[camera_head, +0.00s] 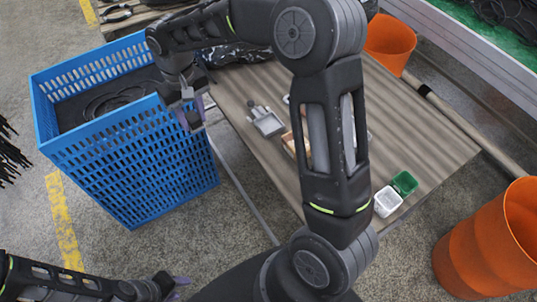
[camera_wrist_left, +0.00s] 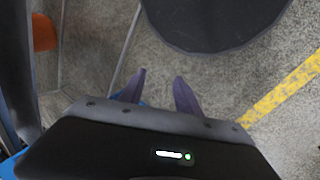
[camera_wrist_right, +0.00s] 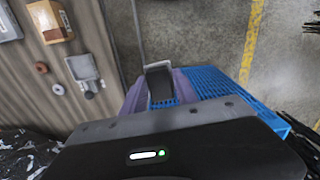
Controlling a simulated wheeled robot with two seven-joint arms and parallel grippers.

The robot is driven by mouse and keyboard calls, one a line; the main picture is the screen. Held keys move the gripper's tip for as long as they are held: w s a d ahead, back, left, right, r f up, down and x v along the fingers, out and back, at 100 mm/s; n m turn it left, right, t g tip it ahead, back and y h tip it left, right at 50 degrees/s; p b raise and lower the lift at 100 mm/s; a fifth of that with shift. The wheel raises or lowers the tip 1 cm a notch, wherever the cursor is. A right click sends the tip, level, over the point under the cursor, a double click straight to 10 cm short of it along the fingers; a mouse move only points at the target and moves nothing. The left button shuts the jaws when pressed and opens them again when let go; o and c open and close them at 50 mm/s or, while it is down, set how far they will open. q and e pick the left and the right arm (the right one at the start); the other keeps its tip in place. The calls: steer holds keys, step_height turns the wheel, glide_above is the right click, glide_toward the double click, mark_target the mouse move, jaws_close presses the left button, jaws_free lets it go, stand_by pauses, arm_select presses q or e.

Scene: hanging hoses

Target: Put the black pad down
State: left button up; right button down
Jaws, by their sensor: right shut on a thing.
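My right gripper (camera_head: 192,114) reaches across to the blue crate's right edge. In the right wrist view, its purple fingers (camera_wrist_right: 160,98) are shut on the black pad (camera_wrist_right: 160,82), a small dark piece with a pale rim at its far end. In the head view, the pad is too small and dark to make out clearly. My left gripper (camera_head: 180,287) is low at the bottom left, away from the crate. In the left wrist view, its fingers (camera_wrist_left: 158,88) are apart with nothing between them.
The blue crate (camera_head: 140,150) holds dark coiled hoses (camera_head: 112,100). The wooden table (camera_head: 440,140) bears a grey scoop-like tray (camera_head: 267,122), white bin (camera_head: 387,202), green bin (camera_head: 405,183) and black plastic bag (camera_head: 240,54). Orange bins (camera_head: 490,245) stand at right. My right arm hides part of the table.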

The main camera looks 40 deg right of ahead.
arm_select(q)
steer(key=shift+o, duration=1.4)
arm_select(e)
steer(key=shift+s+d+f, duration=0.1)
steer(key=shift+s+d, duration=0.05)
steer(key=shift+d, duration=0.2)
arm_select(q)
steer(key=o, duration=0.9)
steer(key=shift+f+b, duration=0.25)
steer(key=shift+b, duration=0.05)
steer(key=shift+o, duration=0.5)
steer(key=shift+f, duration=0.15)
arm_select(e)
steer(key=s+d+f+n, duration=0.3)
steer(key=s+d+n, duration=0.2)
steer(key=d+n, duration=0.2)
steer(key=s+d+f+n, duration=0.4)
steer(key=d+n, duration=0.4)
steer(key=n, duration=0.1)
steer(key=shift+s+d+n, duration=0.3)
steer(key=shift+s+n, duration=0.05)
steer(key=shift+n, duration=0.05)
